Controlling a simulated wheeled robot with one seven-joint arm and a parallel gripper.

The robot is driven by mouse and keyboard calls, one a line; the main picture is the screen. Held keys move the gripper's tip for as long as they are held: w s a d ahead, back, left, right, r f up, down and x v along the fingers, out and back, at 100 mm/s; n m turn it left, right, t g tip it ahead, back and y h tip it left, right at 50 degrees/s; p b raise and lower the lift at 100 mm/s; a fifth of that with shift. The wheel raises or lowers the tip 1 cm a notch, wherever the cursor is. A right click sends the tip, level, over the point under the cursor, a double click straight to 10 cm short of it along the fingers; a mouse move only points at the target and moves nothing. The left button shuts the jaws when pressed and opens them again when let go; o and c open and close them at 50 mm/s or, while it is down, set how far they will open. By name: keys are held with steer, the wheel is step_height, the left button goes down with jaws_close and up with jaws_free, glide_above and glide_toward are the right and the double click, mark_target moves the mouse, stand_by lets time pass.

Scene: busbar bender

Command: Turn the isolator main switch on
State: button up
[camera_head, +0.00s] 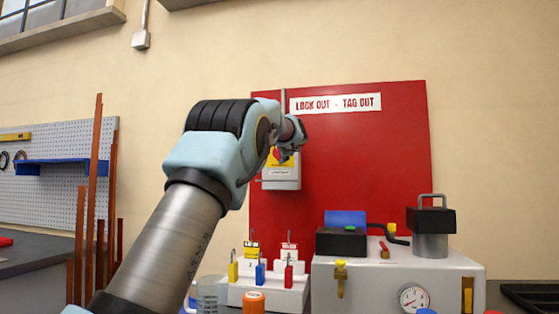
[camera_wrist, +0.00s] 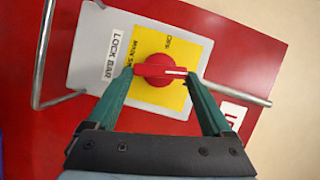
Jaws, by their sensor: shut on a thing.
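The isolator main switch is a grey box (camera_wrist: 87,65) with a yellow plate (camera_wrist: 180,98) and a red rotary knob (camera_wrist: 158,70). In the wrist view my gripper (camera_wrist: 161,72) has one green finger on each side of the knob and is shut on it. A white pointer line on the knob points to the right in that view, and the plate's lettering is partly hidden. In the head view the grey box (camera_head: 281,182) hangs on the red board, and my gripper (camera_head: 285,150) covers its upper part.
A red lock out board (camera_head: 360,150) carries the box. A bent metal bar (camera_wrist: 42,60) sticks out beside it. Below stand a rack of coloured padlocks (camera_head: 268,290) and a grey machine (camera_head: 375,270) with a gauge. Upright copper bars (camera_head: 90,200) stand at the left.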

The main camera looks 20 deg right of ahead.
steer(key=shift+d+f+m+t+b, duration=0.1)
steer(key=shift+f+m+t+b, duration=0.1)
steer(key=shift+m+t+b, duration=0.65)
steer(key=shift+m+g+b, duration=0.25)
steer(key=shift+m+b, duration=0.05)
steer(key=shift+m, duration=0.05)
steer(key=o, duration=1.1)
steer(key=shift+o, duration=0.2)
steer(key=s+a+b, duration=0.1)
steer(key=s+b, duration=0.4)
steer(key=s, duration=0.5)
steer(key=shift+s+a, duration=0.15)
steer(key=shift+s, duration=0.25)
